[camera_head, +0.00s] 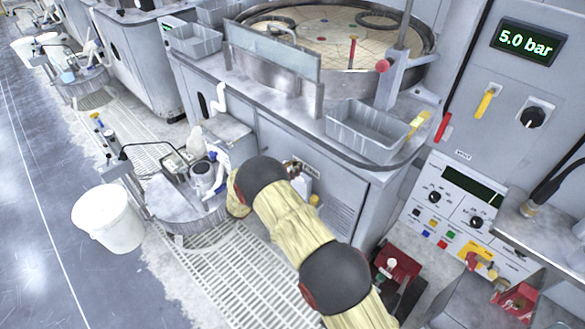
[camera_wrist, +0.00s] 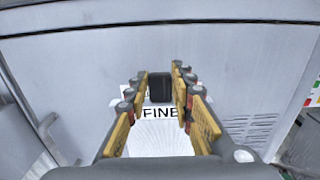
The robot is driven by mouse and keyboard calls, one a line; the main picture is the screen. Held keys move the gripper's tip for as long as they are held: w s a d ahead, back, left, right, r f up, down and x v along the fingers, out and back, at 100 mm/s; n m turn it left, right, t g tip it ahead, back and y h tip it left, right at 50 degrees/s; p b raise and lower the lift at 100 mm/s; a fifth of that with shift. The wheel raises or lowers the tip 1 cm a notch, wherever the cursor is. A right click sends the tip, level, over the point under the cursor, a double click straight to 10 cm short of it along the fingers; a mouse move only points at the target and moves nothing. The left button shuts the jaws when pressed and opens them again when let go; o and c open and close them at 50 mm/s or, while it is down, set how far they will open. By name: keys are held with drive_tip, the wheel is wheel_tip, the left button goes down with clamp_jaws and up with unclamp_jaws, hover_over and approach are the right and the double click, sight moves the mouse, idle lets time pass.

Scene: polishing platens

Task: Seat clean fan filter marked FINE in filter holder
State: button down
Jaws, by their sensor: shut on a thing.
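In the wrist view my gripper (camera_wrist: 160,88) has its yellow-padded fingers closed on a small black block. A white piece marked FINE (camera_wrist: 160,113) shows between and below the fingers, against a grey panel. The black block appears to be the grip of this filter, but how they join is hidden. In the head view my arm covers the gripper, and I cannot pick out the filter there for certain. I cannot clearly tell the filter holder in either view. I cannot tell whether the filter touches the panel.
The grey cabinet (camera_head: 350,185) has louvres (camera_wrist: 250,126) beside the filter. A polishing platen (camera_head: 335,35) and a grey tray (camera_head: 362,122) are above it. A white bucket (camera_head: 106,218) and a round cluttered stand (camera_head: 190,208) are at left. The grated floor (camera_head: 250,265) looks clear.

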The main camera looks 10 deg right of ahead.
wheel_tip(320, 180, down, 14)
drive_tip(key=b, duration=0.9)
drive_tip(key=shift+r, duration=0.25)
idle(4.4)
drive_tip(key=c, duration=1.5)
unclamp_jaws()
drive_tip(key=shift+o, duration=0.2)
drive_tip(key=v, duration=1.2)
